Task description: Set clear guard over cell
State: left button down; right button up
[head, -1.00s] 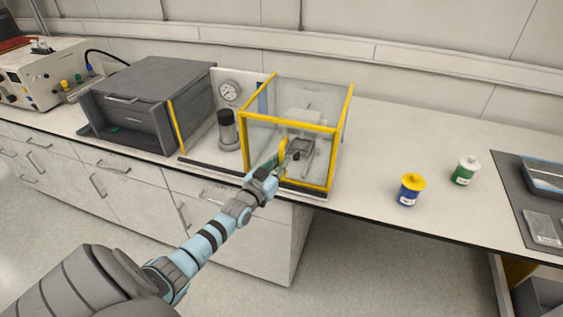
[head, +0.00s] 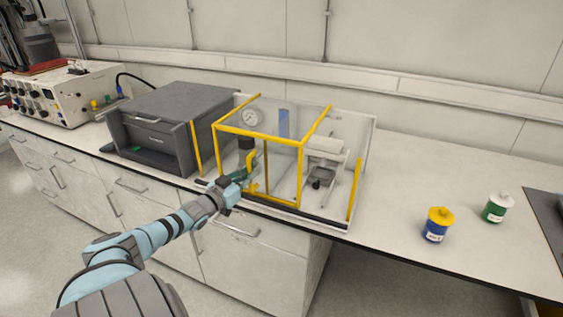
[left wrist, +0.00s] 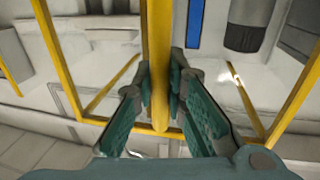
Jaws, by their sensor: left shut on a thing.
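The clear guard (head: 272,124) is a see-through box with yellow edges on the bench. My left gripper (head: 243,178) is shut on the guard's yellow handle at its front. In the left wrist view the yellow handle (left wrist: 157,60) runs between the two green fingers (left wrist: 160,110). The cell, a grey cylinder with a black top (head: 246,143), shows through the guard's clear panels, partly behind the handle. It also shows in the left wrist view (left wrist: 245,35), at the upper right. I cannot tell whether the guard rests on the base or hangs just above it. My right gripper is not in view.
A stirrer-like device (head: 327,146) stands right of the guard. Yellow posts (head: 197,150) and a dark front rail (head: 320,215) edge the station. A grey drawer unit (head: 170,115) stands left. A blue jar (head: 436,229) and green jar (head: 495,208) stand right.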

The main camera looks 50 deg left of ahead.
aim_at(227, 159)
pick_arm(q)
jog(key=s+a+b, duration=0.1)
jog(key=a+b, duration=0.2)
jog(key=s+a+b, duration=0.2)
jog(key=a+b, duration=0.1)
jog(key=a, duration=0.1)
jog(key=s+a+b, duration=0.1)
jog(key=a+b, duration=0.2)
jog(key=shift+s+a+f, duration=0.2)
jog(key=shift+s, duration=0.1)
jog(key=shift+a+r, duration=0.1)
jog(key=shift+r, duration=0.1)
